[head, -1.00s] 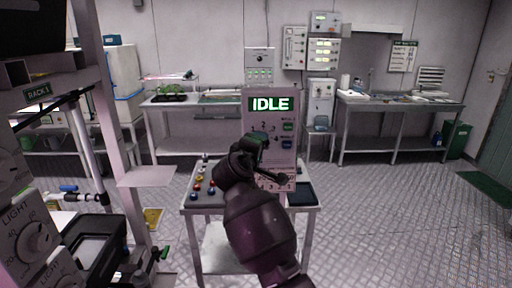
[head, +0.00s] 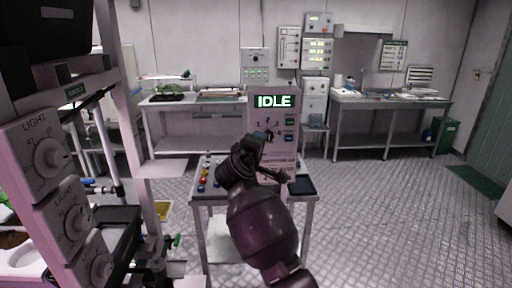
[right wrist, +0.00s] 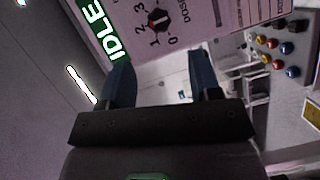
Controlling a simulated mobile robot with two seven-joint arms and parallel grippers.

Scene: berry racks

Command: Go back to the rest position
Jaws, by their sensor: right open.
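My right gripper (head: 262,165) is in the middle of the head view, raised in front of the grey dosing machine (head: 259,135) with its green IDLE screen (head: 273,101). In the right wrist view its two blue fingers (right wrist: 160,78) are spread apart with nothing between them. The machine's panel and dose dial (right wrist: 158,20) show beyond the fingers. My left gripper is not in view.
A rack post (head: 125,120) and LIGHT dials (head: 48,153) stand close on the left. The machine is on a small cart (head: 212,207) with coloured knobs. Benches (head: 390,103) line the back wall. The floor (head: 400,215) at the right is clear.

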